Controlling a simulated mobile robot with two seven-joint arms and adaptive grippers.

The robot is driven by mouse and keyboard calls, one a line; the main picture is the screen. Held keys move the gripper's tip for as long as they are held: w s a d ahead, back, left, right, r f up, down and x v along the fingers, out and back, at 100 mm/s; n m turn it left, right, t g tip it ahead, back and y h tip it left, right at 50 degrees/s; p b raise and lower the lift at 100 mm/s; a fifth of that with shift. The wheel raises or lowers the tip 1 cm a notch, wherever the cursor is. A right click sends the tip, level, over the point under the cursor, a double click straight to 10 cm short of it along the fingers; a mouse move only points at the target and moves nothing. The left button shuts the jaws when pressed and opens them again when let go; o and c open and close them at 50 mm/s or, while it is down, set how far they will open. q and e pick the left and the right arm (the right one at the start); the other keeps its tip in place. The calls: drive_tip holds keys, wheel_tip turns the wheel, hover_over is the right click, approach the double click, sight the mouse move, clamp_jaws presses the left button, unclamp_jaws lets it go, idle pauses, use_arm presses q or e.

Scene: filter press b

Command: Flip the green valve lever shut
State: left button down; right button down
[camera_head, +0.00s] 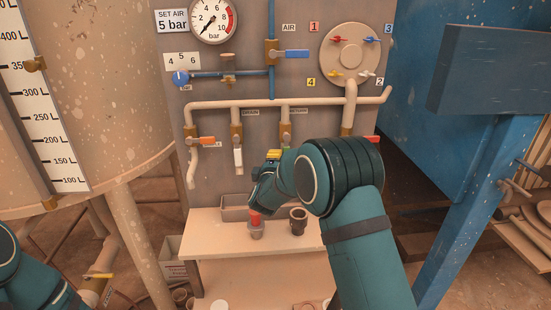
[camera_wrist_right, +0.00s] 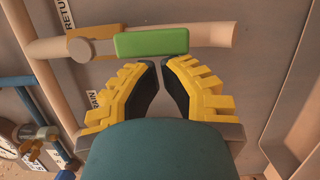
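The green lever (camera_wrist_right: 152,42) shows in the right wrist view, on a brass valve body (camera_wrist_right: 92,45). It lies along the pale pipe, in line with it. My right gripper (camera_wrist_right: 161,66) has its fingertips just below the lever in that view, with a narrow gap between them and nothing held. I cannot tell whether they touch the lever. In the head view my right gripper (camera_head: 272,154) is at the third outlet of the panel, and the gripper and arm hide the green lever. My left arm shows at the lower left, its gripper out of view.
Neighbouring outlets carry an orange lever (camera_head: 206,140) and a white lever (camera_head: 238,158). A blue lever (camera_head: 296,54) sits higher. Below, a shelf (camera_head: 215,242) holds a red-topped cup (camera_head: 256,228) and a dark cup (camera_head: 298,220). A blue steel frame (camera_head: 470,210) stands at right.

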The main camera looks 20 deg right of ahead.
drive_tip(key=shift+d+n, duration=0.15)
drive_tip(key=shift+n, duration=0.15)
drive_tip(key=s+d+r+n+t+y, duration=0.1)
drive_tip(key=d+n, duration=0.3)
drive_tip(key=n, duration=0.5)
drive_tip(key=d+r+n+t+y, duration=0.2)
drive_tip(key=d+n, duration=0.3)
drive_tip(key=n, duration=0.4)
drive_tip(key=shift+s+d+r+t, duration=0.15)
drive_tip(key=shift+s+t, duration=0.25)
drive_tip(key=shift+t, duration=0.1)
drive_tip(key=shift+d+r, duration=0.1)
drive_tip(key=shift+r, duration=0.05)
drive_tip(key=shift+b, duration=0.3)
